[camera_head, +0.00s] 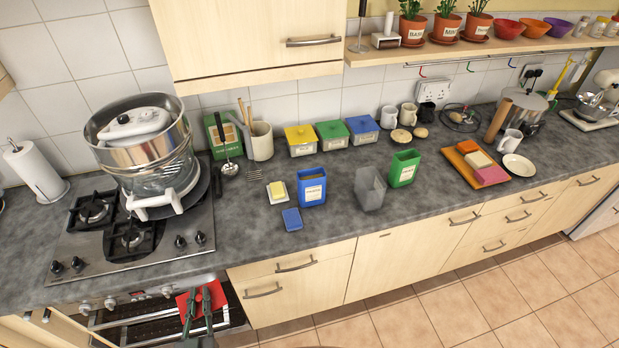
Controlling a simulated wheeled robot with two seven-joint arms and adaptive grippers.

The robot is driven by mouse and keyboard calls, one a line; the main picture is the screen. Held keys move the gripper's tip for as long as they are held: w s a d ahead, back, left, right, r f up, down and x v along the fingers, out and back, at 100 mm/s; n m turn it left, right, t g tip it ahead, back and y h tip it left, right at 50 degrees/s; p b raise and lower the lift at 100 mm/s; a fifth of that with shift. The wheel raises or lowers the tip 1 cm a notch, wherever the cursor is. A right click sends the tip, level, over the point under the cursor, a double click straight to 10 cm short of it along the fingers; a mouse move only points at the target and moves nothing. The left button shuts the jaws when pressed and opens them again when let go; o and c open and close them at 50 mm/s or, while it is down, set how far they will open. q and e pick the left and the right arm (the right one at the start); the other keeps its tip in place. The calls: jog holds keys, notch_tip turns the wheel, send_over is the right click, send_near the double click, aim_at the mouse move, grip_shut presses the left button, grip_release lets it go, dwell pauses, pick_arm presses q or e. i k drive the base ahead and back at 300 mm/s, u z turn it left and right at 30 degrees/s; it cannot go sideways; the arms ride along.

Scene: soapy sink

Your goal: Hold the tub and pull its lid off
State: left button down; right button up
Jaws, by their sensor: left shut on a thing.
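Three lidded tubs stand in a row by the back wall: a yellow tub (300,142), a green tub (332,139) and a blue tub (363,132). Their lids look seated. Which one the task means, I cannot tell. My left gripper (199,300) is low at the left, in front of the oven and far from the tubs. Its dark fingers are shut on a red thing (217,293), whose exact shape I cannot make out. My right gripper is not in view.
In front of the tubs stand open blue (312,190), grey (370,190) and green (404,168) containers. A small blue block (292,219) lies near the counter's front edge. A large steel and glass stack (150,170) stands on the hob.

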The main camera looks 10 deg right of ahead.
aim_at(369, 188)
jog(key=z, duration=1.1)
